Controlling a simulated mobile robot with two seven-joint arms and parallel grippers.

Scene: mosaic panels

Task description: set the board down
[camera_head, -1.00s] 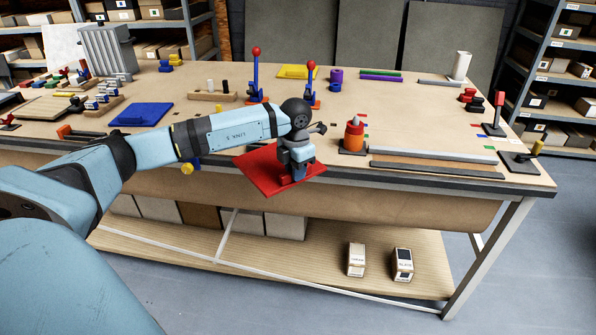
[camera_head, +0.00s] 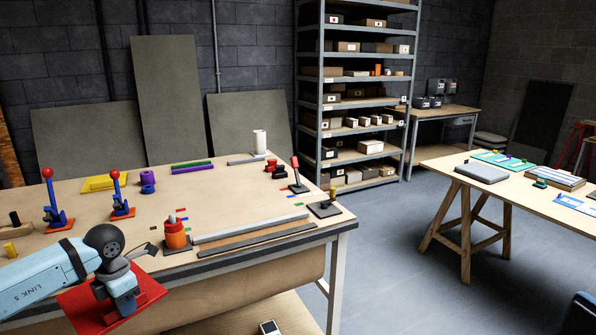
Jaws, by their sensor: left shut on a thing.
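My left gripper (camera_head: 120,291) is shut on a flat red board (camera_head: 78,306). It holds the board at the lower left of the head view, in front of the workbench's front edge. The gripper covers part of the board, and I cannot tell if the board touches the bench. The workbench (camera_head: 240,200) has a light brown top. A second, trestle table (camera_head: 535,192) stands at the right with panels on it. My right gripper is not in view.
An orange bottle (camera_head: 175,236) stands on the workbench near the gripper. Long grey bars (camera_head: 250,228) lie along its front edge, with a clamp (camera_head: 324,208) at the corner. Shelving (camera_head: 360,90) stands behind. Open grey floor (camera_head: 400,270) lies between the two tables.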

